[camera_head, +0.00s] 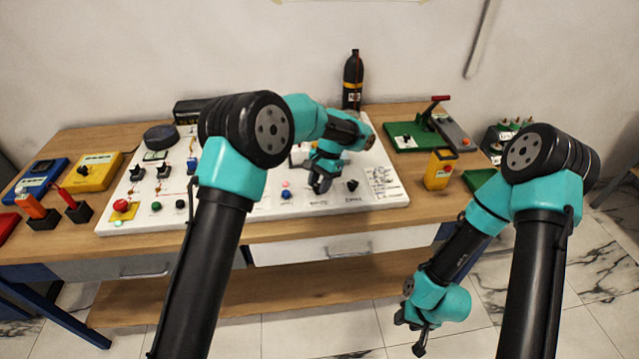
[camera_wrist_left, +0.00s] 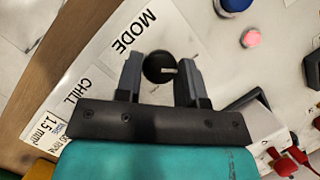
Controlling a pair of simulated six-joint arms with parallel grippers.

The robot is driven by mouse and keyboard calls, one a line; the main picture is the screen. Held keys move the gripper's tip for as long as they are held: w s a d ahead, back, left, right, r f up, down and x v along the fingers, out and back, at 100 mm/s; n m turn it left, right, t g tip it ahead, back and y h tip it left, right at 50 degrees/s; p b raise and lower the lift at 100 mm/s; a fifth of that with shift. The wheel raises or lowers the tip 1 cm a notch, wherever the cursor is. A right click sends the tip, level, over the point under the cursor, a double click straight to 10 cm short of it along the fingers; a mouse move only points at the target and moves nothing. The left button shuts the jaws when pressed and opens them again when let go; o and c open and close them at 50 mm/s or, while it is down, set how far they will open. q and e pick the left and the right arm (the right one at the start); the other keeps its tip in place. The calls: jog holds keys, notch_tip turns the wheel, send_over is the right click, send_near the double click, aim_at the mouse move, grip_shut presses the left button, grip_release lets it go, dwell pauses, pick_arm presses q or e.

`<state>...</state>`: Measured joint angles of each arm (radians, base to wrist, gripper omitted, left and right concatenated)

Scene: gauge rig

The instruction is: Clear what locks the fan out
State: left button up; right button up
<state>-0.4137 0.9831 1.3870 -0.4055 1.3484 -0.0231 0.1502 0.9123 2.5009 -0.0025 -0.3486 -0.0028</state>
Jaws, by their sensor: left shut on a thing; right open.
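A white panel (camera_head: 270,209) with knobs, buttons and lamps lies on the wooden bench. My left gripper (camera_head: 318,186) is low over its front right part. In the left wrist view, my left gripper (camera_wrist_left: 161,75) is shut on a round black knob (camera_wrist_left: 160,66) with a light pointer mark, beside the printed word MODE. Another black knob (camera_head: 351,185) is to its right in the head view. A blue button (camera_head: 286,195) and a lit pink lamp (camera_head: 286,184) are to its left. My right gripper (camera_head: 415,340) is open and empty, low in front of the bench. No fan is identifiable.
A yellow box (camera_head: 440,168) and a green board with a red-handled lever (camera_head: 410,138) are on the right. Yellow (camera_head: 97,171) and blue (camera_head: 36,180) meters are on the left. A black bottle (camera_head: 353,80) stands behind the panel. My left arm hides part of the panel.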

pick_arm(q)
jog(key=shift+n, duration=0.6)
jog(key=o, duration=0.9)
jog(key=v, duration=1.7)
jog(key=shift+w+a+r, duration=0.2)
jog(key=shift+w+a, duration=0.05)
jog(key=shift+w, duration=0.1)
jog(key=shift+a, duration=0.1)
